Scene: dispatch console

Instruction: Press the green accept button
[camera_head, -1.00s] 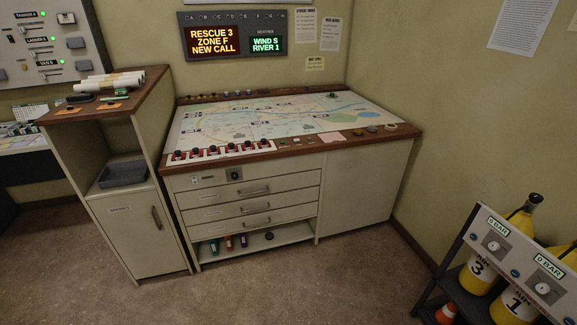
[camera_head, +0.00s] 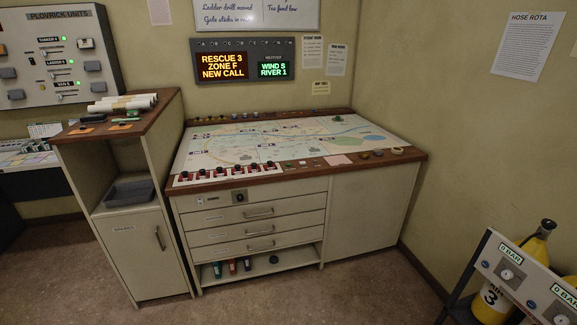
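The dispatch console is a cream cabinet with a map top (camera_head: 245,148) and a brown wooden rim, standing in the middle of the camera_head view. On its front ledge, right of the red switches, is a small dark green button (camera_head: 287,166). It is too small to read any label or tell whether it is pressed. Neither of my grippers is in view.
A row of red switches (camera_head: 228,173) lines the front left ledge. A lit display (camera_head: 243,67) reads "RESCUE 3 ZONE F NEW CALL". A side cabinet (camera_head: 145,243) stands left; a rack with yellow cylinders (camera_head: 490,300) stands front right. The floor before the console is clear.

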